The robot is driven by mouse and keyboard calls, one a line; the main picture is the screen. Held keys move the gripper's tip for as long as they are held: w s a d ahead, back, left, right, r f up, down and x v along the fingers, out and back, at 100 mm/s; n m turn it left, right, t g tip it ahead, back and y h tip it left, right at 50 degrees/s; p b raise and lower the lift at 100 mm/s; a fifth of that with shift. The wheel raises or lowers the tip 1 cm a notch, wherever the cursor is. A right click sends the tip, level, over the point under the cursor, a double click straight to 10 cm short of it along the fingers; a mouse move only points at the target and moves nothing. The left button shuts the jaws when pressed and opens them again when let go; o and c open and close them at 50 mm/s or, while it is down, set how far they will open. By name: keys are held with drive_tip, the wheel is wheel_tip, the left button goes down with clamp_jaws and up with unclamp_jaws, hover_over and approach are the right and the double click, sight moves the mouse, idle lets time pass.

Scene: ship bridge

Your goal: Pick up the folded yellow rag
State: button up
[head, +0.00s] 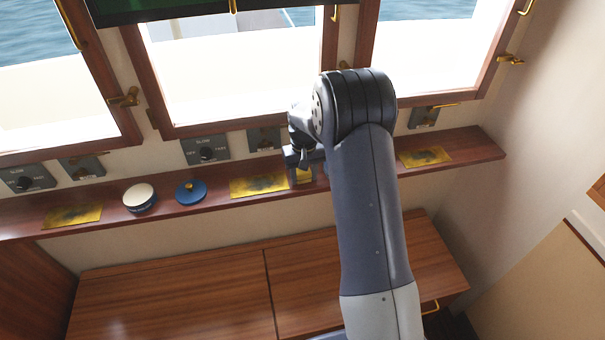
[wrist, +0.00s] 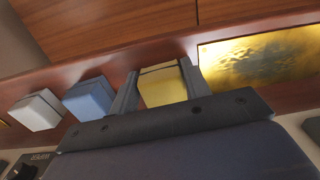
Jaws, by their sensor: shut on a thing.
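The folded yellow rag (wrist: 165,86) is a small pale yellow block between my two fingers in the wrist view. My gripper (wrist: 158,84) is shut on it, one finger along each side. In the head view my gripper (head: 304,161) is over the window ledge, partly hidden by my arm, and a bit of the yellow rag (head: 304,175) shows below it. I cannot tell whether the rag touches the ledge.
A blue folded block (wrist: 88,97) and a grey-white one (wrist: 37,111) sit beside the rag on the wooden ledge (head: 330,184). A brass plate (wrist: 265,60) lies on its other side. A white-topped round tin (head: 139,196) and blue lid (head: 191,192) stand farther left.

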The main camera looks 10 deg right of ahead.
sight(304, 173)
wheel_tip(304, 173, up, 10)
drive_tip(key=shift+r+b, duration=0.1)
drive_tip(key=shift+b, duration=1)
